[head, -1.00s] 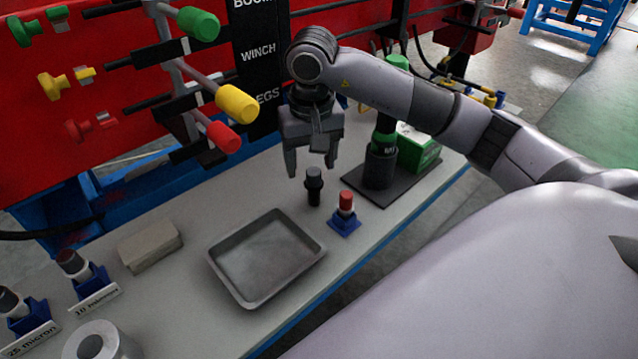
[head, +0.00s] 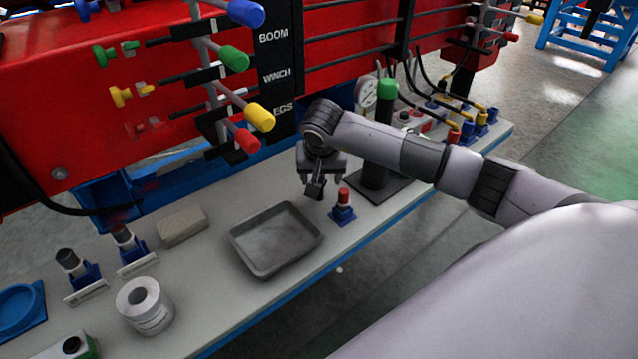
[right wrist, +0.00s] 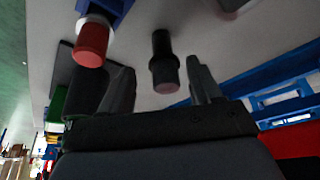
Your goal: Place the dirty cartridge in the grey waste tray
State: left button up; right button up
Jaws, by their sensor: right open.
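The dark cartridge (right wrist: 163,62) stands on the bench and shows between my right gripper's fingers in the right wrist view. In the head view it is mostly hidden by that gripper. My right gripper (head: 320,184) is open above and around the cartridge; it also shows in the right wrist view (right wrist: 160,78). I cannot tell whether the fingers touch it. The grey waste tray (head: 276,241) is empty and lies to the left of the gripper and nearer the front. My left gripper is not in view.
A red-topped cartridge (head: 343,197) stands in a blue holder close to the right gripper; it also shows in the right wrist view (right wrist: 92,42). A green-topped post (head: 381,140) stands behind. A grey block (head: 181,226), a white roll (head: 144,303) and two more holders are left.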

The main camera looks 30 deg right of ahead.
jog(key=shift+a+x, duration=0.15)
jog(key=shift+x, duration=0.9)
jog(key=shift+a+x, duration=0.15)
jog(key=shift+x, duration=0.95)
jog(key=c, duration=1.1)
